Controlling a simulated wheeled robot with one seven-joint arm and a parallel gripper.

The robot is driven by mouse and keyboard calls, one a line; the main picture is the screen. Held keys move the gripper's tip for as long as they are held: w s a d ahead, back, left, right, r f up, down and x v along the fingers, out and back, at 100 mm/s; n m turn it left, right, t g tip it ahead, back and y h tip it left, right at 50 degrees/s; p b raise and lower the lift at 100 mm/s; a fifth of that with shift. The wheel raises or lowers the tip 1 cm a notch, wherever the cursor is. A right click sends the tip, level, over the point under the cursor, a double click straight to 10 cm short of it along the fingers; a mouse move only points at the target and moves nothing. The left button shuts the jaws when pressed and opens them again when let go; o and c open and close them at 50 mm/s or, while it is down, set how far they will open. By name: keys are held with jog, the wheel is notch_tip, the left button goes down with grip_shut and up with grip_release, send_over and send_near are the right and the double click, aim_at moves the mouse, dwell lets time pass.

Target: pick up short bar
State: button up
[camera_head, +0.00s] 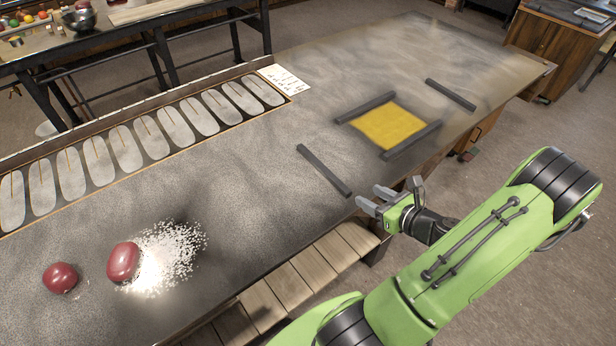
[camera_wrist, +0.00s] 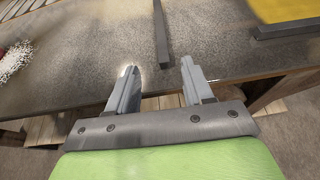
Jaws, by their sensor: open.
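Several dark grey bars lie on the table, and I cannot tell for sure which is the short one. One bar (camera_head: 323,170) lies alone near the front edge; it also shows in the wrist view (camera_wrist: 160,30), its near end between the lines of my fingertips. Two bars, a far one (camera_head: 365,107) and a near one (camera_head: 412,139), flank a yellow square (camera_head: 388,125). Another bar (camera_head: 450,94) lies alone farther right. My gripper (camera_head: 370,196) is open and empty at the table's front edge; it also shows in the wrist view (camera_wrist: 159,66).
The table (camera_head: 240,190) has free room left of the nearest bar. Two dark red rounded objects (camera_head: 60,278) (camera_head: 122,262) and scattered white grains (camera_head: 172,250) lie at the left. A tray of pale oval pieces (camera_head: 125,150) runs along the back. A plank shelf (camera_head: 300,270) sits below.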

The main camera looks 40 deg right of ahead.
aim_at(332, 176)
jog(key=x, duration=1.5)
jog(key=shift+w+d+f, duration=0.15)
jog(key=shift+f, duration=0.05)
jog(key=shift+c, duration=1.3)
grip_shut()
jog(key=shift+r, duration=0.1)
